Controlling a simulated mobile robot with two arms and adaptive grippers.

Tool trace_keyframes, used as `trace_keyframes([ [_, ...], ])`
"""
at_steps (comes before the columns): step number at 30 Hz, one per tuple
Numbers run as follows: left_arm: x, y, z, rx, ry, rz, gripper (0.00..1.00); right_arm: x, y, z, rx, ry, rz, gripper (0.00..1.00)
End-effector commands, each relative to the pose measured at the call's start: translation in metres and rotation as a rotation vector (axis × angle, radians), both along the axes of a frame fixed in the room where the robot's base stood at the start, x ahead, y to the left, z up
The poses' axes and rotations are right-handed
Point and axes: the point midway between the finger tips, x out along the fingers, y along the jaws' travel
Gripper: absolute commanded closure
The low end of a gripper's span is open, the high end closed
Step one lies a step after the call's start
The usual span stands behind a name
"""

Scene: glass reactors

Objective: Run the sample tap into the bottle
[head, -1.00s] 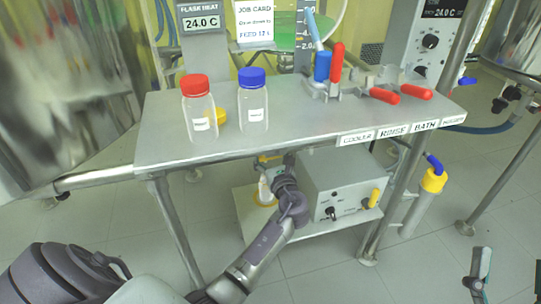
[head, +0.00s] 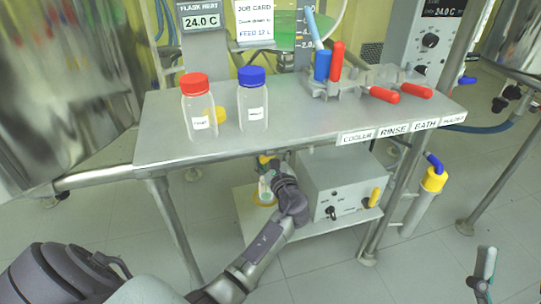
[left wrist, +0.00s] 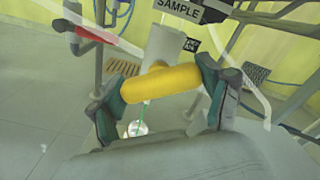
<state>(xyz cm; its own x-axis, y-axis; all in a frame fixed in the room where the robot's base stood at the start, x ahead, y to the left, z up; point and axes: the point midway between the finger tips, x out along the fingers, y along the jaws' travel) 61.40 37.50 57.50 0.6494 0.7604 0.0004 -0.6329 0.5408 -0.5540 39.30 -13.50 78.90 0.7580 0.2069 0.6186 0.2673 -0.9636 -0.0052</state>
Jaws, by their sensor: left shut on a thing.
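The sample tap's yellow handle (left wrist: 160,83) is between the fingers of my left gripper (left wrist: 160,95) in the left wrist view, and the gripper is shut on it. A dark label reading SAMPLE (left wrist: 178,6) is above it. A thin green stream shows below the handle and meets a small whitish vessel (left wrist: 138,128), which looks like the bottle; its fill level is too small to tell. In the head view the bottle (head: 265,190) stands under the bench, partly hidden by my left wrist. My right gripper (head: 484,276) is at the lower right, apart from everything; its opening is unclear.
The bench (head: 300,135) carries a red-capped bottle (head: 199,108), a blue-capped bottle (head: 252,100) and several red-handled valves (head: 384,94). A grey box (head: 340,180) stands on the lower shelf, right of my left gripper. The floor in front is clear.

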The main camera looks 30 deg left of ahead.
Motion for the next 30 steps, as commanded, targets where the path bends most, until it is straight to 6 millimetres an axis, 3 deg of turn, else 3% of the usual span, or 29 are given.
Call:
trace_keyframes([
  [12, -0.0002, -0.0001, -0.0003, -0.006, -0.004, 0.000, 0.57, 0.0005, 0.0007, 0.0011, 0.001, -0.005, 0.002, 0.26],
  [13, -0.0003, 0.0000, -0.0004, -0.006, -0.004, 0.000, 0.17, 0.0006, 0.0008, 0.0008, 0.001, -0.004, 0.002, 0.26],
  [16, -0.0002, -0.0001, -0.0003, -0.006, -0.004, 0.000, 0.00, 0.0005, 0.0009, 0.0001, 0.000, -0.001, 0.002, 0.26],
  [30, -0.0068, -0.0084, -0.0008, -0.006, -0.004, -0.001, 0.00, 0.0000, 0.0011, -0.0026, -0.001, 0.008, 0.003, 0.26],
])
